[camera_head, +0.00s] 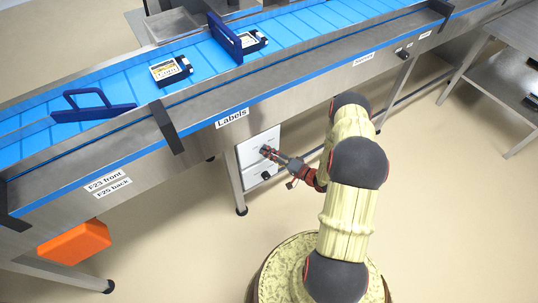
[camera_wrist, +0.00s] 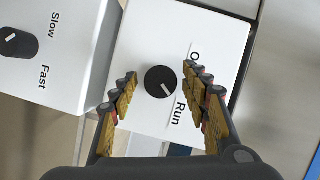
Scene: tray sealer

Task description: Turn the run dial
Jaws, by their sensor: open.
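The run dial (camera_wrist: 160,82) is a round black knob with a white pointer mark on a white panel (camera_wrist: 138,30). In the wrist view it is labelled "Run" and a partly hidden "O..." word, and its mark points toward the "Run" side. My gripper (camera_wrist: 162,88) is open, with one finger on each side of the dial and a gap to it on both sides. In the head view my gripper (camera_head: 268,153) is at the white control panel (camera_head: 258,143) under the conveyor, and it hides most of the dial there.
A speed dial (camera_wrist: 16,42) marked "Slow" and "Fast" sits on a neighbouring white panel. The blue conveyor (camera_head: 120,75) runs above, carrying labelled packs (camera_head: 170,70). An orange box (camera_head: 75,243) hangs at lower left. The floor in front is clear.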

